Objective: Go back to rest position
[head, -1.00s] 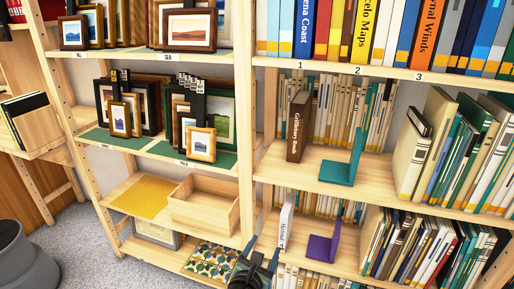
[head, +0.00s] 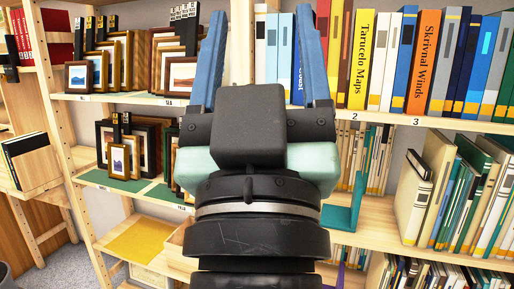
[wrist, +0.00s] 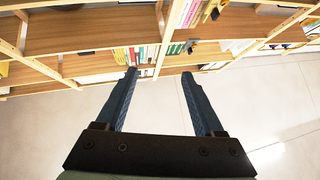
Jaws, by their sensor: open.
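My gripper (head: 263,75) is raised in the middle of the head view, with its two blue fingers pointing up and spread wide apart. It is open and nothing shows between the fingers except the books and shelf behind. In the wrist view my gripper (wrist: 160,98) is also open and empty, with shelving ahead of it and pale floor below. My arm hides the middle of the shelves in the head view, including part of the wooden tray (head: 177,238).
Framed prints (head: 183,73) stand on the left shelves. Large books (head: 360,60) fill the upper right shelf. A teal bookend (head: 345,215) and leaning books (head: 450,190) are on the shelf below. A yellow mat (head: 140,240) lies low on the left. Grey floor (head: 62,262) shows at lower left.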

